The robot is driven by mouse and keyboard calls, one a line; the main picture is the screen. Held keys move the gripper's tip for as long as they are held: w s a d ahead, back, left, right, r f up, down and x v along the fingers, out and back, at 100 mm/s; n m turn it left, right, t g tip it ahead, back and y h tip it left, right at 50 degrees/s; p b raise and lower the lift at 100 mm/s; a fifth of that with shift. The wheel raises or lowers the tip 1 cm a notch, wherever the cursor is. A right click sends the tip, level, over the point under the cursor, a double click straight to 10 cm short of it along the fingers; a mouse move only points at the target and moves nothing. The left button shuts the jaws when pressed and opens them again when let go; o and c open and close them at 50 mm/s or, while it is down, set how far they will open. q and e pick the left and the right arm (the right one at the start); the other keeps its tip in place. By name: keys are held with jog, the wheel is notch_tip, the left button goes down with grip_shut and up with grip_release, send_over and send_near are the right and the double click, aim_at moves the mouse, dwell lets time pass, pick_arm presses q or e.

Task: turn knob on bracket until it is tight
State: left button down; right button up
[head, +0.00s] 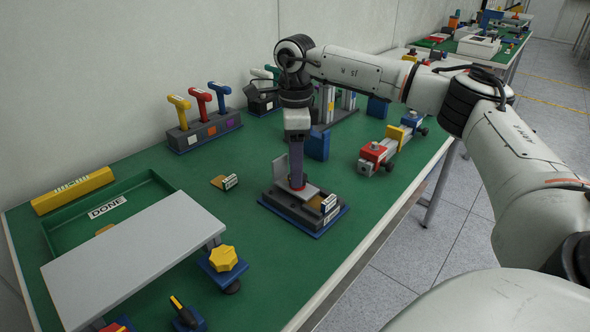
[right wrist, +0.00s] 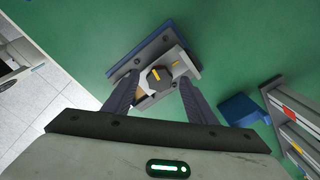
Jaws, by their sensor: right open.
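The bracket is a grey fixture on a blue base plate (head: 327,224) near the middle of the green table. In the right wrist view the bracket (right wrist: 180,58) carries a dark knob (right wrist: 158,75) with a yellow stripe. My right gripper (head: 297,182) points down over the bracket and hides the knob in the head view. In the right wrist view the right gripper (right wrist: 159,84) is open, with a finger on each side of the knob. I cannot tell whether the fingers touch it. My left gripper is not in view.
A grey panel (head: 130,260) covers part of the green DONE tray (head: 150,188). A yellow knob (head: 223,258) stands on a blue mount near the front. A red and yellow clamp fixture (head: 375,153) lies right of the bracket. Three coloured handles (head: 200,98) stand in a rack behind.

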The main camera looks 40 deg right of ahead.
jog(key=shift+f, duration=0.7)
jog(key=c, duration=1)
jog(key=shift+c, duration=0.2)
jog(key=shift+r, duration=0.1)
